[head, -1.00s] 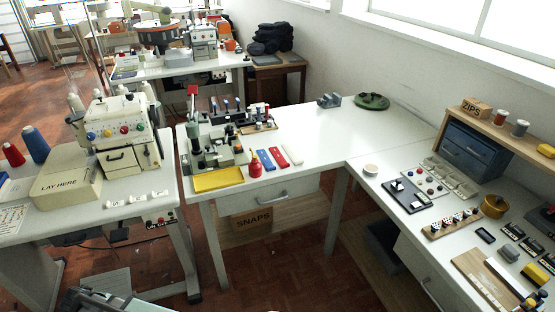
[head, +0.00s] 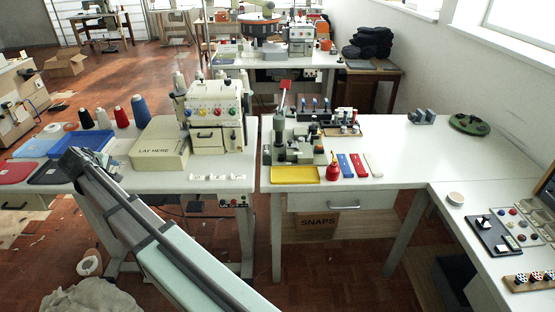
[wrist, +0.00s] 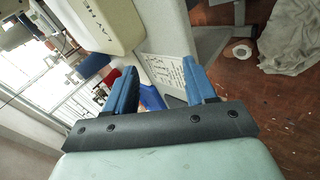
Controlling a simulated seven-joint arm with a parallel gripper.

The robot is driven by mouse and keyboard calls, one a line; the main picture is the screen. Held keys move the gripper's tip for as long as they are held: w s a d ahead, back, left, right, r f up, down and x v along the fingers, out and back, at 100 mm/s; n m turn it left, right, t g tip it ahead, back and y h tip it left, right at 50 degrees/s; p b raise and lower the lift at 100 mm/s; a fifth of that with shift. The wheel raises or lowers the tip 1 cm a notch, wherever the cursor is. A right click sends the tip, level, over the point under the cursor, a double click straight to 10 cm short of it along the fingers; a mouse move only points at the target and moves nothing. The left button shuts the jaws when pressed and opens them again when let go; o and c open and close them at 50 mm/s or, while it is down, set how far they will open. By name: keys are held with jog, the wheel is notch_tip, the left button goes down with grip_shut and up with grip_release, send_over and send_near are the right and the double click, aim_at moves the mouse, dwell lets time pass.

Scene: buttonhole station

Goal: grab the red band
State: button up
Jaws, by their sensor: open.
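The red band (head: 358,165) lies flat on the white middle table, between a blue band (head: 346,166) and a white band (head: 373,164). It is not visible in the wrist view. My gripper (wrist: 162,78) is open in the wrist view, its two blue fingers apart with nothing held between them. In the head view my arm reaches from the bottom to the upper left, over the left table's front, well left of the red band. The fingers cannot be made out there.
A red bottle (head: 333,168) and yellow tray (head: 295,174) stand left of the bands, with the snap press (head: 300,140) behind. The cream LAY HERE box (head: 160,148) and sewing machine (head: 215,112) are on the left table. Table space right of the bands is clear.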

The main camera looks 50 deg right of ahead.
jog(key=w+d+r+t+h, duration=0.1)
jog(key=w+d+r, duration=0.15)
jog(key=r, duration=0.75)
jog(key=w+d+r+t, duration=0.15)
jog(key=d+r, duration=0.25)
jog(key=r, duration=0.6)
jog(key=s+d+r+m+g+h, duration=0.1)
jog(key=s+d+r+m+g, duration=0.15)
jog(key=d, duration=0.75)
jog(key=s+d+r+m+g+h, duration=0.15)
jog(key=d+r, duration=0.25)
jog(key=d, duration=0.6)
jog(key=s+d+f+m+g+y, duration=0.1)
jog(key=s+d+f+m, duration=0.2)
jog(key=d, duration=0.6)
jog(key=s+d+f+m+g, duration=0.15)
jog(key=s+d, duration=0.25)
jog(key=d, duration=0.6)
jog(key=m+g+y, duration=0.3)
jog(key=m+y, duration=0.5)
send_over(358, 164)
notch_tip(358, 164, down, 19)
notch_tip(358, 164, down, 14)
jog(key=shift+s+r, duration=0.15)
jog(key=shift+r, duration=0.1)
jog(key=shift+c, duration=0.2)
